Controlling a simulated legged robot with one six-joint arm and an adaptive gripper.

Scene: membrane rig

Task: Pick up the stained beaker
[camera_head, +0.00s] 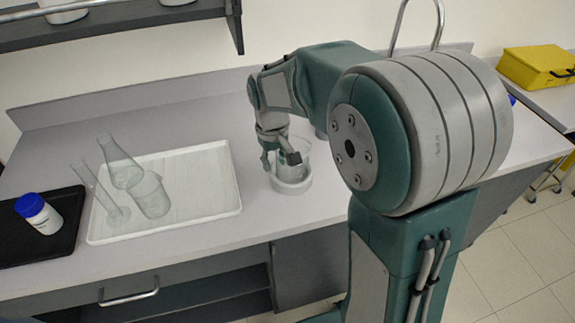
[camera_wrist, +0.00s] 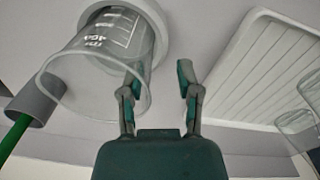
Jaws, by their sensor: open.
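A clear glass beaker (camera_head: 296,158) stands upright in a white round holder (camera_head: 291,186) on the bench. In the wrist view the beaker (camera_wrist: 88,62) shows white printed graduations, and the holder (camera_wrist: 150,22) is around its base. I cannot make out a stain. My gripper (camera_head: 281,162) is at the beaker in the head view, partly covering it. In the wrist view my gripper (camera_wrist: 159,85) is open, with one finger overlapping the beaker's right edge and the other apart from it to the right. Another clear beaker (camera_head: 150,196) is on the white tray.
The white ribbed tray (camera_head: 215,185) also holds a flask (camera_head: 120,165) and a graduated cylinder (camera_head: 95,190). A blue-capped jar (camera_head: 38,213) sits on a black tray (camera_head: 68,205). A grey cylinder with a green rod (camera_wrist: 35,98) is close left of the beaker in the wrist view.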

